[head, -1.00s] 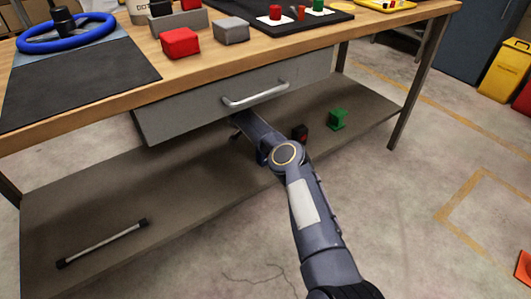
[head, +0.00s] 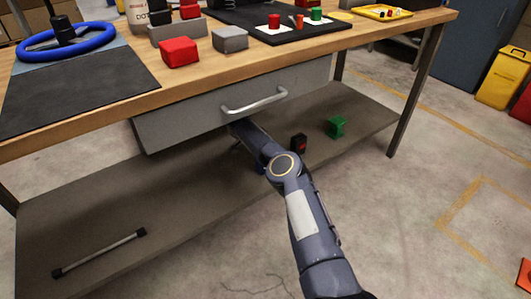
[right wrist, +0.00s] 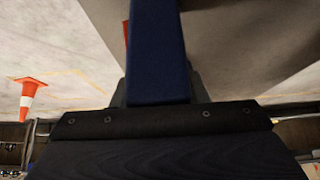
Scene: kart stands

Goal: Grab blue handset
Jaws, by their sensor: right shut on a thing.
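The blue handset (right wrist: 158,50) fills the upper middle of the right wrist view as a dark blue upright bar. My right gripper (right wrist: 160,92) is shut on it, with dark fingers at both sides of its lower end. In the head view my right arm reaches under the drawer to the lower shelf, and its gripper is hidden there. A small blue patch shows beside the arm's joint; I cannot tell whether it is the handset. My left gripper is not in view.
A closed drawer (head: 190,122) with a metal handle (head: 254,102) hangs above my arm. The lower shelf (head: 190,195) holds a black-and-red item (head: 299,143), a green item (head: 337,127) and a bar (head: 98,253). An orange cone (right wrist: 29,95) stands on the floor.

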